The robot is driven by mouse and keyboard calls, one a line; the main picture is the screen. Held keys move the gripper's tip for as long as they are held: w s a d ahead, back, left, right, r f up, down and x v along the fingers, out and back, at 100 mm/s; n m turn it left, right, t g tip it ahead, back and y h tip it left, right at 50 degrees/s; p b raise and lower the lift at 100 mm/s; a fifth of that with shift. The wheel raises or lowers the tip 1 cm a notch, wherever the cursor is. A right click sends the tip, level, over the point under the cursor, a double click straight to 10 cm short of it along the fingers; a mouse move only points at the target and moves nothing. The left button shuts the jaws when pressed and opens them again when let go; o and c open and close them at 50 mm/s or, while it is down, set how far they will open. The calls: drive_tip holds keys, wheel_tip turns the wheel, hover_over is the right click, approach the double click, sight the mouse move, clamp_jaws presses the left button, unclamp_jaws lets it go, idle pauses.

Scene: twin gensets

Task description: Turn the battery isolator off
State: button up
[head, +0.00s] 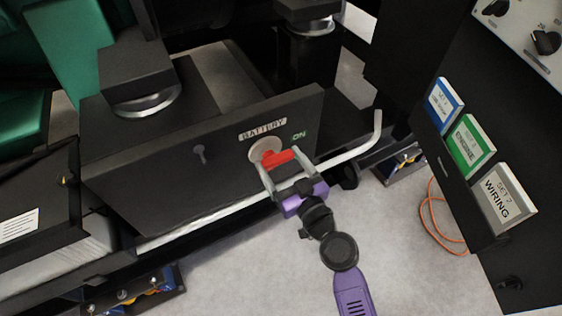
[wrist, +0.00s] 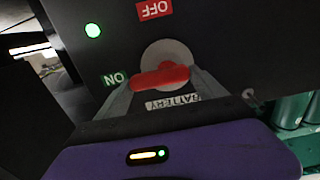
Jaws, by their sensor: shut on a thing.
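The battery isolator is a red handle (head: 278,158) on a pale round plate (head: 263,149), set on a dark panel (head: 180,165). A BATTERY label (head: 262,129) and a green ON label (head: 299,136) are beside it. In the wrist view the red handle (wrist: 160,77) points toward the ON label (wrist: 115,79), and a red OFF label (wrist: 154,9) is at the top. My gripper (head: 277,167) is shut on the red handle, one finger on each side. The handle's gripped sides are partly hidden by the fingers.
A pale bent rail (head: 215,217) runs along below the panel, close under my gripper. Wiring and other labelled binders (head: 503,195) are on a dark cabinet at right. An orange cable (head: 424,222) lies on the floor. The grey floor in front is mostly clear.

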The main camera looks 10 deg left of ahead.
drive_tip(key=m, duration=0.2)
drive_tip(key=m+b, duration=0.1)
drive_tip(key=shift+d+f+m+b, duration=0.1)
drive_tip(key=shift+f+m+b, duration=0.2)
drive_tip(key=shift+m, duration=0.1)
drive_tip(key=m, duration=0.4)
drive_tip(key=shift+f+m+b, duration=0.3)
drive_tip(key=shift+b, duration=0.1)
drive_tip(key=m, duration=0.9)
drive_tip(key=shift+s+a+f+p, duration=0.25)
drive_tip(key=shift+a+f+p, duration=0.05)
drive_tip(key=shift+a+f, duration=0.1)
drive_tip(key=shift+m, duration=0.4)
drive_tip(key=o, duration=1.3)
drive_tip(key=shift+o, duration=0.2)
